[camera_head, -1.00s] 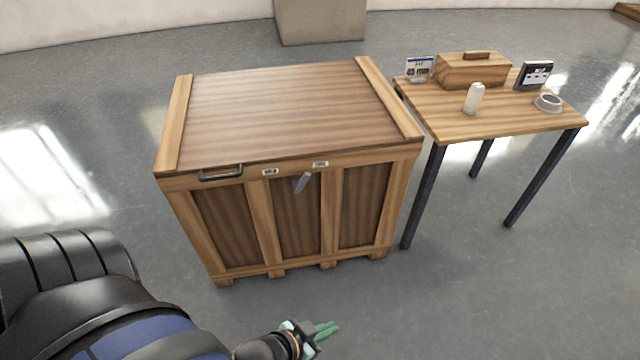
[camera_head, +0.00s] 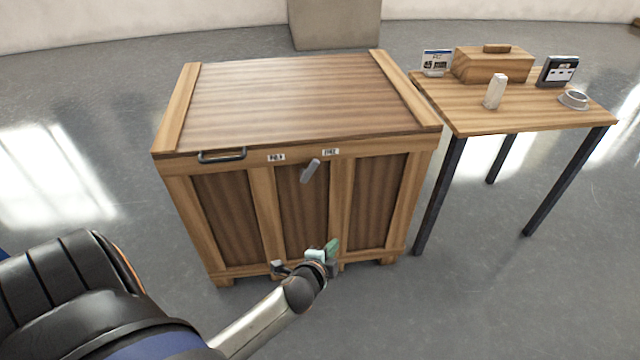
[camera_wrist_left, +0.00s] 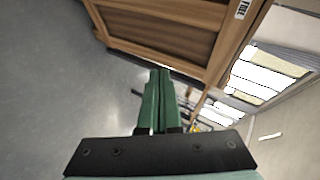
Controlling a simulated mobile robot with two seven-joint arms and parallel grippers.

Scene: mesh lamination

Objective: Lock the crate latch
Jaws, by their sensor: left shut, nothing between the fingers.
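A large wooden crate (camera_head: 300,105) stands with its lid down in the head view. Its grey latch lever (camera_head: 311,171) sits on the upper front, tilted with its free end to the lower left. Two small labels (camera_head: 276,157) (camera_head: 331,152) flank it, their text too small to read. A dark handle (camera_head: 222,156) is at the front left of the lid. My left gripper (camera_head: 332,247) is shut and empty, below the latch and in front of the crate's lower front. In the left wrist view its green fingers (camera_wrist_left: 158,100) are together, and part of the crate (camera_wrist_left: 170,35) shows beyond. My right gripper is out of view.
A wooden side table (camera_head: 480,110) stands right of the crate. It holds a wooden box (camera_head: 493,64), a white bottle (camera_head: 495,91), a small sign (camera_head: 436,62), a tablet-like display (camera_head: 558,71) and a bowl (camera_head: 573,99). The floor (camera_head: 470,290) in front is clear.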

